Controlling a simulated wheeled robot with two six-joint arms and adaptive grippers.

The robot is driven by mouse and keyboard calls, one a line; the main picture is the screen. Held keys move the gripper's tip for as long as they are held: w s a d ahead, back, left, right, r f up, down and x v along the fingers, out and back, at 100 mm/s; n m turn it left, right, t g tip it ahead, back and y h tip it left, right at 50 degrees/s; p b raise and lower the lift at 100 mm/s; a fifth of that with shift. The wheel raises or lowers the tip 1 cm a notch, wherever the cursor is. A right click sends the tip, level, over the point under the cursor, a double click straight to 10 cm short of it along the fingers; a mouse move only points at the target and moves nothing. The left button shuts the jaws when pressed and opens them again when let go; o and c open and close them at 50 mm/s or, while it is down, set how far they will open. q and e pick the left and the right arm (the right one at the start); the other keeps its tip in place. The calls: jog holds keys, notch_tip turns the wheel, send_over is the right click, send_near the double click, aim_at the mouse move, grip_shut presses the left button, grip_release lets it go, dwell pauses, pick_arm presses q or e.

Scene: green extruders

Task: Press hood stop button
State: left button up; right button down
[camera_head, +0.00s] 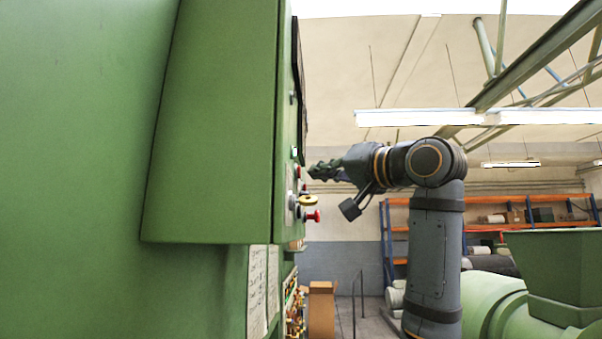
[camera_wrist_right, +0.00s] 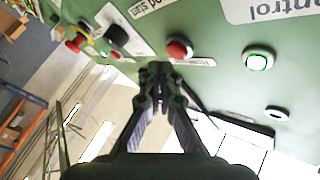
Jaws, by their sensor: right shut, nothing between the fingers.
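A red push button (camera_wrist_right: 180,48) sits on the green control panel (camera_wrist_right: 225,90), beside a white label that seems to start with "Hood" and is partly hidden. In the head view a small red button (camera_head: 299,171) shows on the panel's edge-on face. My right gripper (camera_head: 313,171) is shut and empty, pointing left at the panel close to that button. In the right wrist view my shut fingertips (camera_wrist_right: 160,68) appear just below and left of the red button. Whether they touch the panel I cannot tell. My left gripper is not in view.
A green-lit button (camera_wrist_right: 258,58) is right of the red one, and a black knob (camera_wrist_right: 117,37) is left. A red mushroom button (camera_head: 314,216) projects below my gripper by a yellow ring (camera_head: 309,200). The green cabinet (camera_head: 210,130) fills the left. Orange shelving (camera_head: 480,199) stands far behind.

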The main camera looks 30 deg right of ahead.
jog(key=shift+a, duration=0.1)
dwell(0.3)
jog(key=shift+w+a, duration=0.2)
jog(key=shift+a, duration=0.1)
jog(key=shift+w+a, duration=0.2)
jog(key=shift+a, duration=0.1)
dwell(0.9)
jog(key=shift+d, duration=0.15)
jog(key=shift+s+d, duration=0.4)
jog(key=shift+d, duration=0.15)
jog(key=shift+d, duration=0.1)
jog(key=s+d, duration=0.1)
jog(key=d, duration=0.1)
jog(key=s+d+b, duration=0.1)
jog(key=d, duration=0.1)
jog(key=shift+s, duration=0.3)
